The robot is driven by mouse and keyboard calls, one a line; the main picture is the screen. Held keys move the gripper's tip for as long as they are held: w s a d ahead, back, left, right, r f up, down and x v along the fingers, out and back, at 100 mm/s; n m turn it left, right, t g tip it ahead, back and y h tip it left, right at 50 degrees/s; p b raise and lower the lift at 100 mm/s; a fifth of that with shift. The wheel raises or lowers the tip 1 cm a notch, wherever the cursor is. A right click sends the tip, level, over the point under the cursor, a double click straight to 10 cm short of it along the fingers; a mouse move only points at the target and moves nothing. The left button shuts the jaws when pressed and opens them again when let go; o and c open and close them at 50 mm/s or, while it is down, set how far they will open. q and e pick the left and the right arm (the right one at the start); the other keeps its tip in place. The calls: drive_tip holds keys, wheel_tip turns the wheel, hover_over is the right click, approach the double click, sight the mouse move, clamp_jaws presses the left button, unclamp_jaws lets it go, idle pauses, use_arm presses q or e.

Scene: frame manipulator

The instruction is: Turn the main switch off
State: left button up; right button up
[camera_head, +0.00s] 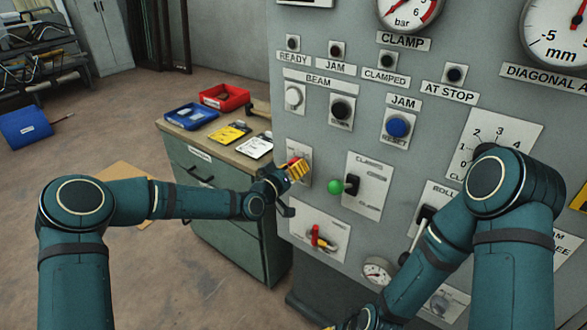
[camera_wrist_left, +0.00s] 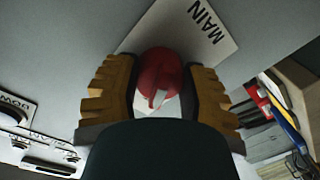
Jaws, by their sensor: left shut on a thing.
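The main switch is a round red knob (camera_wrist_left: 158,78) on a white plate (camera_wrist_left: 222,40) marked MAIN, seen in the left wrist view. A white mark on the knob faces the lower side of that picture. My left gripper (camera_wrist_left: 160,92) has its yellow-brown fingers on both sides of the knob and is shut on it. In the head view my left gripper (camera_head: 298,169) is at the panel's left part and mostly hides the knob; the plate (camera_head: 299,150) shows behind it. My right arm reaches down to the bottom edge, where only a bit of yellow of the right gripper (camera_head: 328,327) shows.
The grey panel (camera_head: 330,140) carries several buttons, lamps and gauges. A black selector (camera_head: 351,186) with a green lamp (camera_head: 335,187) is right of my left gripper, a red-handled valve (camera_head: 322,238) below. A cabinet (camera_head: 205,165) with trays stands close left.

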use_arm(q)
drive_tip(key=shift+d+n, duration=0.1)
drive_tip(key=shift+n, duration=0.4)
drive_tip(key=o, duration=1.2)
drive_tip(key=shift+s+a, duration=0.2)
drive_tip(key=v, duration=1.1)
drive_tip(key=shift+s+a, duration=0.15)
drive_tip(key=shift+s, duration=0.05)
